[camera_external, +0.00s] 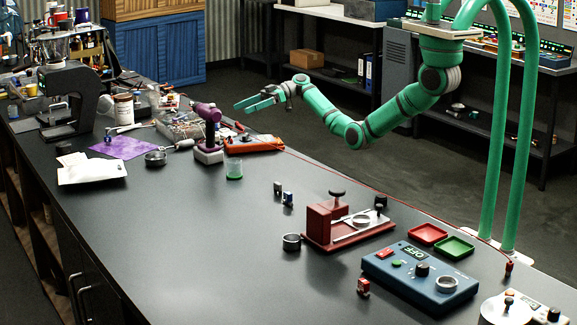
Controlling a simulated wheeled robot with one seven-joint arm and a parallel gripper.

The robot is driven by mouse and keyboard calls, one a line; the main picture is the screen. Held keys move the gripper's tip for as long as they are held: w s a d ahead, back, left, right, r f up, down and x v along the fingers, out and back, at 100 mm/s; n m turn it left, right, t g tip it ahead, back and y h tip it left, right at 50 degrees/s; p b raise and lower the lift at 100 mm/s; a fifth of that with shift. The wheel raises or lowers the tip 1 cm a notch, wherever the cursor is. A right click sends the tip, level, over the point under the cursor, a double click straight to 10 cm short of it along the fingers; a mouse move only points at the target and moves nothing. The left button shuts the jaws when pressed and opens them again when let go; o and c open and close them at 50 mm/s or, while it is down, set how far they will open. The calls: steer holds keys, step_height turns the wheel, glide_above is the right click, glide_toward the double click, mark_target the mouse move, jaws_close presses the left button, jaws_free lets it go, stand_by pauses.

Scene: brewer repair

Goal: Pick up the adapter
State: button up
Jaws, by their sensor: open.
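I cannot tell for sure which item is the adapter. Small candidates on the dark bench are a dark metal ring (291,242), a small blue and white piece (288,198) with a dark piece (277,188) beside it, and a small red piece (363,287). My gripper (243,105) has green fingers, spread apart and empty. It hangs above the bench's far side, pointing left, near the purple drill (208,125). It appears clear of everything. The candidate pieces lie in front of it and to the right, apart from it.
A red clamp fixture (322,224), a blue control box (405,278) reading OFF, a red tray (428,233) and a green tray (454,248) stand at right. The front middle of the bench is clear.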

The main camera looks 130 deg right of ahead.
mark_target(230, 131)
steer(key=a+f+n+y, duration=0.1)
steer(key=a+n, duration=0.1)
steer(key=a+f+n+g+y, duration=0.1)
steer(key=y, duration=0.1)
steer(key=shift+w+a+f+n+g, duration=0.1)
steer(key=shift+a+f+n+g, duration=0.05)
steer(key=shift+a+n+g, duration=0.2)
steer(key=shift+w+a+f, duration=0.1)
steer(key=shift+w+f, duration=0.05)
steer(key=shift+w, duration=0.15)
steer(key=x, duration=0.5)
steer(key=shift+w, duration=0.15)
steer(key=shift+r+x, duration=0.2)
steer(key=shift+x, duration=1.05)
steer(key=shift+r+x, duration=0.15)
steer(key=shift+x, duration=1.15)
steer(key=shift+w, duration=0.15)
steer(key=shift+c, duration=0.5)
steer(key=c, duration=1.1)
steer(key=shift+r, duration=0.1)
